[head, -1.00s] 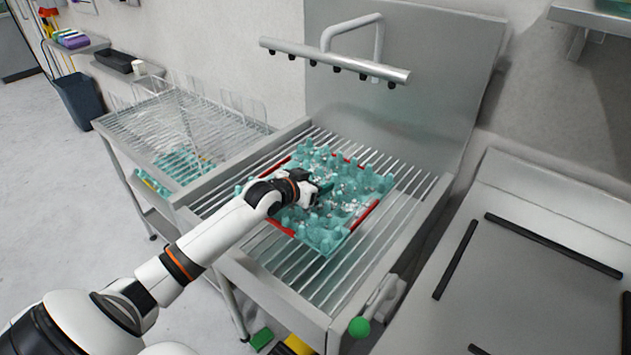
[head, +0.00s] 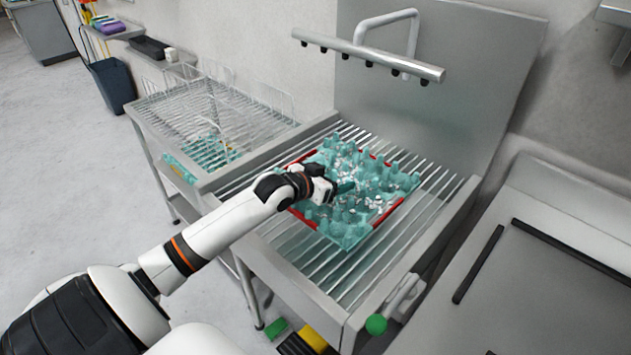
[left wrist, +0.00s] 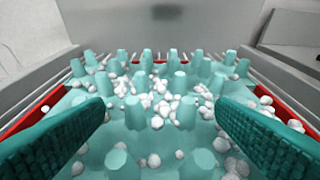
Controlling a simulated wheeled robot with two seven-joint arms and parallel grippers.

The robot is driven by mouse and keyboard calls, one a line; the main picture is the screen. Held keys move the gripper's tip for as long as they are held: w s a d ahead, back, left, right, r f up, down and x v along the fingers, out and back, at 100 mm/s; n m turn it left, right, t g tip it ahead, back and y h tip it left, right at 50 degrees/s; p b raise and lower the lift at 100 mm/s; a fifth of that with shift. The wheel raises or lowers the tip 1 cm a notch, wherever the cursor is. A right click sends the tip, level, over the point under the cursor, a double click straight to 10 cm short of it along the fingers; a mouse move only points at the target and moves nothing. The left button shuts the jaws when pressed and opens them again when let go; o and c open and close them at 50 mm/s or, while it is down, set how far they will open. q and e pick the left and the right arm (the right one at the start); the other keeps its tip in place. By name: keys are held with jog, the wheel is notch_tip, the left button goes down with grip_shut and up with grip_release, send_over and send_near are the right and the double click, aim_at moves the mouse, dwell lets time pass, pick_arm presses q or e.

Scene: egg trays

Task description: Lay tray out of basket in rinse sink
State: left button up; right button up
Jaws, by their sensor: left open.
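A teal egg tray (head: 350,228) with raised cones and white bits scattered on it lies on the bars of the rinse sink (head: 285,262). Red strips (head: 388,213) show along its sides. My left gripper (head: 341,188) is over the tray's near-left part. In the left wrist view its two teal ribbed fingers (left wrist: 160,128) stand wide apart, with the tray (left wrist: 158,108) beyond and between them and nothing gripped. Whether the fingers touch the tray cannot be told. My right gripper is not in view. I cannot make out a basket for certain.
A spray bar (head: 368,57) with several nozzles hangs over the sink. A wire rack table (head: 215,112) stands to the left, with teal items below its wires. A steel counter (head: 545,270) is at the right. A green ball knob (head: 376,324) sticks out at the sink's front.

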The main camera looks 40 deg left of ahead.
pick_arm(q)
jog(key=v, duration=0.8)
jog(key=shift+s, duration=0.15)
